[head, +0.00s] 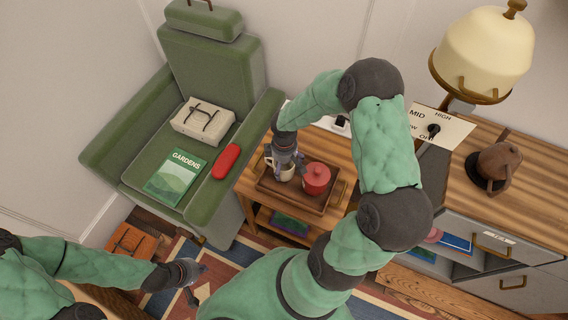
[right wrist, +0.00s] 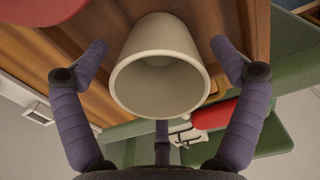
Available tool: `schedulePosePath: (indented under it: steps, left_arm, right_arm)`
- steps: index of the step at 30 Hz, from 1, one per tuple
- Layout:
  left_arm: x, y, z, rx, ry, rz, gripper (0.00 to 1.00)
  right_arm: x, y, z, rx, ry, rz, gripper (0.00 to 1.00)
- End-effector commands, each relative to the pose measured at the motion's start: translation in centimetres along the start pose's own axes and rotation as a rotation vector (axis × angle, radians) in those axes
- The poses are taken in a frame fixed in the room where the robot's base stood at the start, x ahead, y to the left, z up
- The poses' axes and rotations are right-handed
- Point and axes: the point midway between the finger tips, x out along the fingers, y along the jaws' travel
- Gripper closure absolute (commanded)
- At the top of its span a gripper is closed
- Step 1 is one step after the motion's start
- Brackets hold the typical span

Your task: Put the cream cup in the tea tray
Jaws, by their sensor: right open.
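The cream cup (head: 286,173) is at the back left part of the brown wooden tea tray (head: 289,203), which lies on a small wooden side table. My right gripper (head: 287,163) is over the cup and partly hides it. In the right wrist view the cup (right wrist: 160,60) is between the two spread fingers of the gripper (right wrist: 160,48), with a gap on each side and its mouth facing the camera. Whether its base touches the tray is hidden. My left gripper (head: 192,283) is low at the left, away from the tray; its jaw opening is unclear.
A red lidded pot (head: 316,178) stands in the tray, right of the cup. A green armchair (head: 208,70) to the left holds a gardens book (head: 175,176), a red case (head: 226,161) and a pale box (head: 203,121). A wooden-topped cabinet (head: 480,215) is at the right.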

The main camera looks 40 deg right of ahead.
Motion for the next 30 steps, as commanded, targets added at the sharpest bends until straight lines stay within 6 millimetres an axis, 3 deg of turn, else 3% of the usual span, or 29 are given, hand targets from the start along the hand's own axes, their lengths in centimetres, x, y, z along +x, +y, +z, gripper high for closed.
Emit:
schedulePosePath:
  steps: [9,15,24,30]
  left_arm:
    - [-3.1,1.1,0.1,0.0,0.0,0.0,1.0]
    - [-4.3,1.5,0.1,0.0,0.0,0.0,1.0]
    - [-4.8,1.7,0.2,0.0,0.0,0.0,1.0]
    - [-4.8,1.7,0.2,0.0,0.0,0.0,1.0]
  right_arm:
    - [-6.8,0.1,-0.1,0.0,0.003,0.004,0.05]
    - [-9.9,0.1,-0.1,0.001,0.003,0.002,0.05]
    - [-11.5,0.0,0.0,0.0,0.001,0.001,0.05]
    - [-10.1,-1.6,-0.9,0.02,0.021,-0.036,0.05]
